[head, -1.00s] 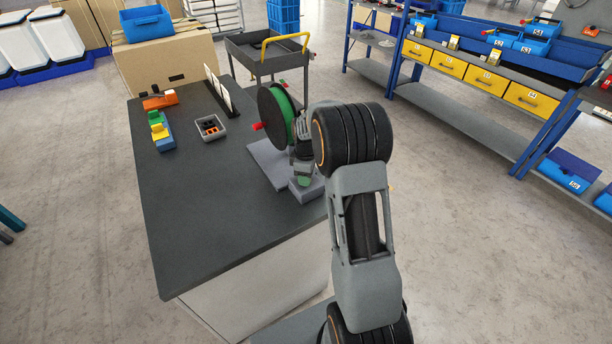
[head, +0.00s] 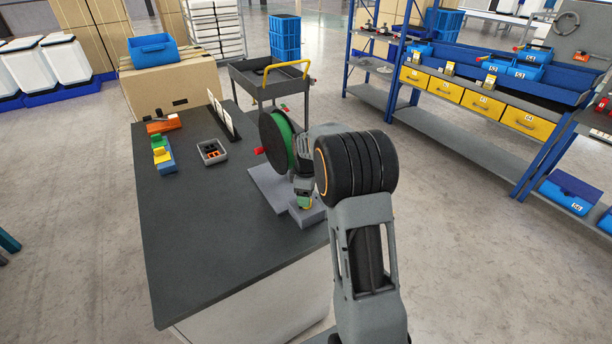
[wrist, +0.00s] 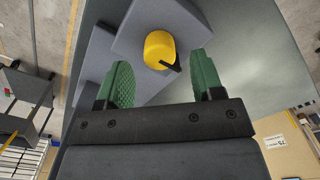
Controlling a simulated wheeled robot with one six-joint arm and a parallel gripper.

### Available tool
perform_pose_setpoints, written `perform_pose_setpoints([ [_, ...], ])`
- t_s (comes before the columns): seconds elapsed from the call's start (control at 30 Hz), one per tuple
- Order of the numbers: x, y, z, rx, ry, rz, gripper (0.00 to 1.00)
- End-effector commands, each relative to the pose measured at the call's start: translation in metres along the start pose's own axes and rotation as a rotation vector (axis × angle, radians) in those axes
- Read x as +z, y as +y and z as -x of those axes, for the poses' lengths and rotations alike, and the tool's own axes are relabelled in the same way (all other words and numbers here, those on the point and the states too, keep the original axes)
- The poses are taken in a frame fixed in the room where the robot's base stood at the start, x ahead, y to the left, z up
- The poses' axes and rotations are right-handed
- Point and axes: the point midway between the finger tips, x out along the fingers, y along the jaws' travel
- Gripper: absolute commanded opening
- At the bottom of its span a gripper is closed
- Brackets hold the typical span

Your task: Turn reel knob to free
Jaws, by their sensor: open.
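The knob (wrist: 160,49) is a yellow round cap with a black pointer, on a raised grey block in the wrist view. The pointer is toward the lower right in that view. My gripper (wrist: 163,83) is open, with its green pads apart; the knob shows beyond the fingertips, roughly between their lines. I cannot tell the height gap. In the head view my gripper (head: 305,200) points down over the grey block (head: 308,217) at the table's right edge, largely covering the knob. The reel (head: 275,140), black with a green rim, stands just behind it.
The dark table (head: 205,255) is clear at its front. A small grey tray (head: 211,153), colored blocks (head: 161,153) and an upright card rack (head: 222,118) stand left of the reel. A grey cart (head: 270,80) is behind the table.

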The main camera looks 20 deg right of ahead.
Motion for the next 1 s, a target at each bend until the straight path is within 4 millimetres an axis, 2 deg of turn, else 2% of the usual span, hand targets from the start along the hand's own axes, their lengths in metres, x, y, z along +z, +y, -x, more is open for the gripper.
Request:
perform_pose_setpoints([
  [0.2,-0.001,0.001,0.048,0.005,0.002,0.001,0.61],
  [0.5,-0.001,0.0,0.094,0.003,0.001,0.001,0.61],
  [0.7,-0.001,0.0,0.107,0.002,0.001,0.001,0.61],
  [1.0,-0.001,0.0,0.109,0.001,0.001,0.001,0.61],
])
